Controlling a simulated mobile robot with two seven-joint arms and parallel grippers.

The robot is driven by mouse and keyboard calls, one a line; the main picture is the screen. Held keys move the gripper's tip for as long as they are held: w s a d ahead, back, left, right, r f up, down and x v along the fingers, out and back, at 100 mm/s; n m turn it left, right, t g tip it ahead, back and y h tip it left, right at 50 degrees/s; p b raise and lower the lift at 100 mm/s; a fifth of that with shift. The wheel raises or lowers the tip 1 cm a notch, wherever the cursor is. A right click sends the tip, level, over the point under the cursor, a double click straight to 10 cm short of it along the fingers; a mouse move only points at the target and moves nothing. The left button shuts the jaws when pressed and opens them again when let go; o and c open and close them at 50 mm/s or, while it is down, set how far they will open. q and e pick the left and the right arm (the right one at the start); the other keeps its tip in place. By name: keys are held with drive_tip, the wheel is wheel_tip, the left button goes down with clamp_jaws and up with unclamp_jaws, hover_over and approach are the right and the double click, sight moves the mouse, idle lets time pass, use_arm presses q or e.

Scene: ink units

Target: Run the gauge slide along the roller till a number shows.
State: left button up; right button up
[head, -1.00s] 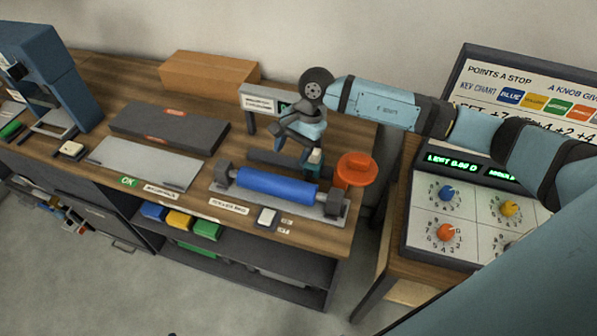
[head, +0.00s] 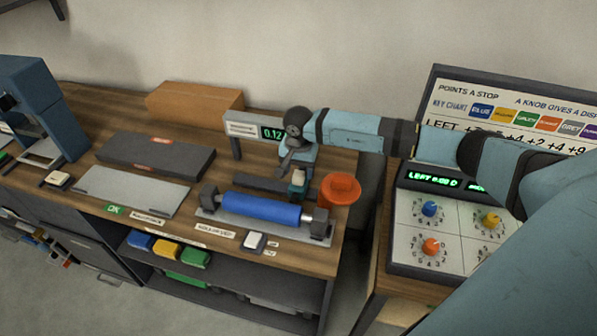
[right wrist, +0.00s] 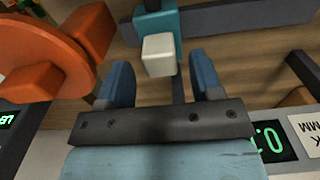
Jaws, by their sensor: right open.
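The blue roller (head: 260,208) lies in its grey stand on the bench. The gauge slide, a teal block with a white knob (head: 298,184), sits near the right end of the dark rail (head: 252,185) behind the roller. The gauge display (head: 271,133) shows green digits beginning 0.12, its right edge cut off by my wrist. My right gripper (head: 296,168) is open just above the slide. In the right wrist view the white knob (right wrist: 158,55) shows between and beyond the open fingers (right wrist: 163,82), apart from both. My left gripper is not in view.
An orange round-topped knob (head: 340,188) stands close to the right of the slide. A pale button (head: 254,241) sits in front of the roller. A dark slab (head: 155,155) and grey plate (head: 130,190) lie left. A knob panel (head: 440,225) stands at the right.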

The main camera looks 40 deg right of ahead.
drive_tip(key=shift+f, duration=1.05)
clamp_jaws()
drive_tip(key=shift+s+d+b, duration=0.3)
drive_tip(key=shift+s+d, duration=0.7)
drive_tip(key=shift+s, duration=0.15)
unclamp_jaws()
